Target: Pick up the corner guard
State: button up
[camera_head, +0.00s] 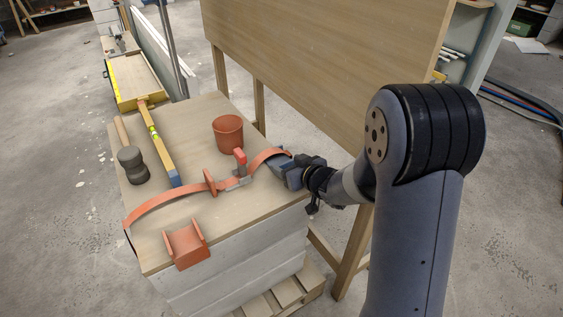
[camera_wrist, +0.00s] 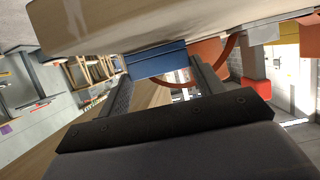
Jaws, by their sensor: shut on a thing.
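The corner guard looks to be the blue angled block (camera_wrist: 155,60) between my fingertips in the wrist view. My gripper (camera_head: 285,172) is at the right edge of the workbench top and is shut on this block. In the head view the held piece blends with the dark fingers, so its outline is unclear. The right end of an orange strap (camera_head: 165,205) runs up to my gripper. In the wrist view an orange loop (camera_wrist: 232,50) shows beside the block. I cannot tell whether the block touches the strap or the bench edge.
The wooden bench top (camera_head: 240,207) holds an orange cup (camera_head: 228,135), a strap buckle with red handle (camera_head: 240,158), a level (camera_head: 159,143), a mallet (camera_head: 131,163) and an orange channel-shaped piece (camera_head: 185,244) at the front edge. A large wooden panel (camera_head: 330,75) stands behind my arm.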

jog(key=shift+c, duration=0.7)
notch_tip(320, 180, up, 10)
jog(key=p, duration=0.5)
jog(key=shift+r+p, duration=0.1)
jog(key=shift+p, duration=0.2)
